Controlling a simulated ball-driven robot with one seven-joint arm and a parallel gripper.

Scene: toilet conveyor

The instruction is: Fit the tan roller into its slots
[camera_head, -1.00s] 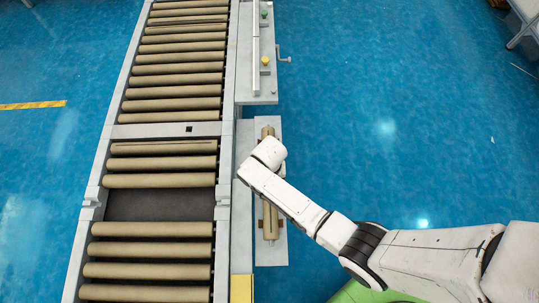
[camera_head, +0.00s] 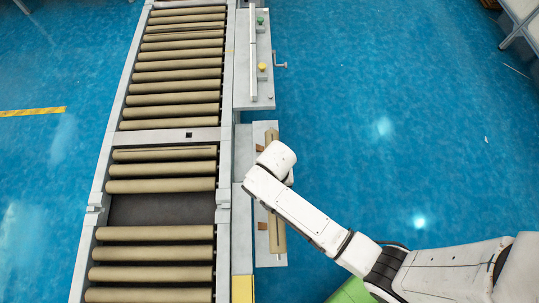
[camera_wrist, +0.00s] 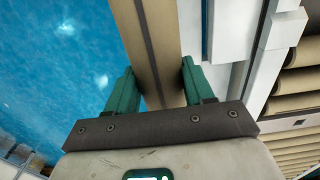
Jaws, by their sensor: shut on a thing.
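The tan roller (camera_head: 277,234) is a long cylinder lying lengthwise beside the conveyor, partly hidden under my arm. In the wrist view the roller (camera_wrist: 147,35) runs between the green fingers of my gripper (camera_wrist: 158,84), which is shut on it. In the head view the wrist hides the fingers. The roller sits to the right of the brown cradle blocks (camera_head: 262,226), apparently off them; its height is unclear. The conveyor (camera_head: 224,250) has a dark gap (camera_head: 160,209) between its rollers. Slot notches show in the side rails at the gap, on the left (camera_head: 97,200) and right (camera_head: 222,198).
A grey side shelf (camera_head: 264,259) lies under the roller. A yellow block (camera_head: 242,288) sits by the near rail. Blue floor on the right is open.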

